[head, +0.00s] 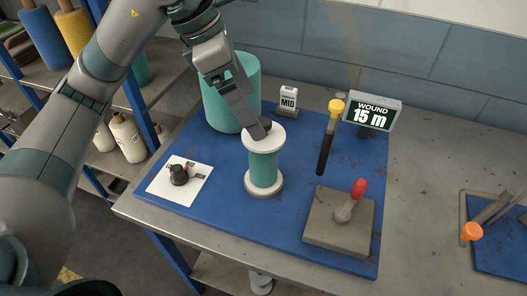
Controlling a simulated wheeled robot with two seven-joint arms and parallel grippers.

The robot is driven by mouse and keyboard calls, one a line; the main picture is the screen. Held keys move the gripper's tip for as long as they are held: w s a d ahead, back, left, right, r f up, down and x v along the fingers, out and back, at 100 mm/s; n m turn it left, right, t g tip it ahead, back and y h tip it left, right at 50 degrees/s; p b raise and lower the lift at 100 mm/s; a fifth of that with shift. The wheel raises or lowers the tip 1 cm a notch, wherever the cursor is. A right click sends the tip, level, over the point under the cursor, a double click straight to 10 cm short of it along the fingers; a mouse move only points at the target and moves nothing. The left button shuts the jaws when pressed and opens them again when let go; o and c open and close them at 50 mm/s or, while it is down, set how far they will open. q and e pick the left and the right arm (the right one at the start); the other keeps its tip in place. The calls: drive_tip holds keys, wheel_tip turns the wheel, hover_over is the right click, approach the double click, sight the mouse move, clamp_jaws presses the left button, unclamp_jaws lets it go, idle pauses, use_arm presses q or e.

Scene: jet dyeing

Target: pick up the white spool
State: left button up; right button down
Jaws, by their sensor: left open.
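The white spool (263,185) stands upright on the blue mat (225,211), with white flanges at top and bottom and teal material wound around its middle. My left gripper (259,129) comes down from the upper left, and its fingertips are at the spool's top flange, by the dark hub there. It is open. Whether the fingers touch the spool cannot be told. The gripper hides part of the back of the top flange. My right gripper is not in view.
A large teal roll (222,100) stands just behind the spool. A black lever with a yellow knob (336,106), a red-handled switch block (340,220) and a "WOUND 15 m" display (372,114) stand to the right.

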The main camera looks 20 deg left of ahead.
sight(268, 145)
use_arm(q)
drive_tip(key=p+x, duration=0.1)
drive_tip(key=x, duration=0.3)
drive_tip(key=shift+f, duration=0.1)
drive_tip(key=p+x, duration=0.1)
drive_tip(key=x, duration=0.2)
drive_tip(key=shift+d+f, duration=0.1)
drive_tip(key=shift+f, duration=0.15)
drive_tip(key=shift+w+d+f, duration=0.2)
drive_tip(key=shift+f, duration=0.45)
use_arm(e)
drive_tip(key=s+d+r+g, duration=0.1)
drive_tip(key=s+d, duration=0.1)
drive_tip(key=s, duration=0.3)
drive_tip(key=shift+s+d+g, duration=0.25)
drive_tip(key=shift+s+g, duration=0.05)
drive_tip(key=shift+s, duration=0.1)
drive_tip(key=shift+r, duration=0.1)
use_arm(q)
drive_tip(key=shift+f+p, duration=0.15)
drive_tip(key=shift+p, duration=0.15)
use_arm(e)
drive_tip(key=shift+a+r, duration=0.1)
